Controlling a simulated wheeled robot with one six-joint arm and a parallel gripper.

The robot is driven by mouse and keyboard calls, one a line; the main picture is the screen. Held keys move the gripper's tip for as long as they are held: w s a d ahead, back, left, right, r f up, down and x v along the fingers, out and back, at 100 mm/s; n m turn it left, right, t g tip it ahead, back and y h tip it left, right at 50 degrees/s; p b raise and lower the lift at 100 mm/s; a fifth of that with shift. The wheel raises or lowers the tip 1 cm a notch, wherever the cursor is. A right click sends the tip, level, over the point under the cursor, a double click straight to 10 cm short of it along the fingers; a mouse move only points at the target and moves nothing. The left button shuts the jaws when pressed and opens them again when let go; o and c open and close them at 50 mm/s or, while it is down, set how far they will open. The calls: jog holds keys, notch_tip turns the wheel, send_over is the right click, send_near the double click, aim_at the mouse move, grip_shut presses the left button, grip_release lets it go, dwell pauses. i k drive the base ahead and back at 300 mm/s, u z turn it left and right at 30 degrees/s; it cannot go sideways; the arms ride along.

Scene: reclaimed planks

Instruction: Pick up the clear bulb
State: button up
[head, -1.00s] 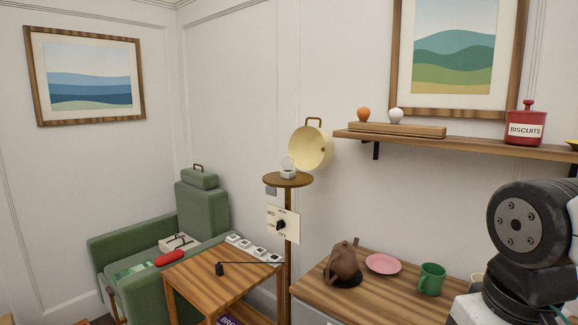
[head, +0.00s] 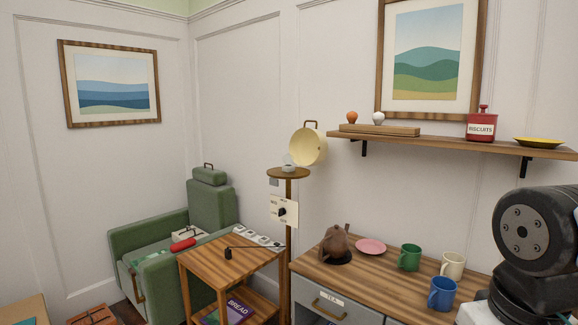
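A clear bulb (head: 288,160) stands upright in a small white base on the round wooden top (head: 289,173) of a tall lamp stand. A cream lampshade (head: 308,146) with a handle is tipped open just behind it, to the right. An orange bulb (head: 352,117) and a white bulb (head: 378,118) stand in a wooden rack on the wall shelf. Part of my arm shows at the right edge, well apart from the lamp. My gripper is out of view.
A side table (head: 220,263) stands left of the lamp, beside a green armchair (head: 158,235). A drawer cabinet (head: 400,290) with a brown teapot (head: 335,245), pink plate (head: 370,247) and mugs stands right. A wall shelf (head: 470,144) holds a biscuit tin and yellow dish.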

aim_at(288, 159)
jog(key=u, duration=0.6)
jog(key=i, duration=0.85)
jog(key=u, duration=0.75)
jog(key=i, duration=1.2)
jog(key=z, duration=0.65)
jog(key=i, duration=1)
jog(key=z, duration=0.55)
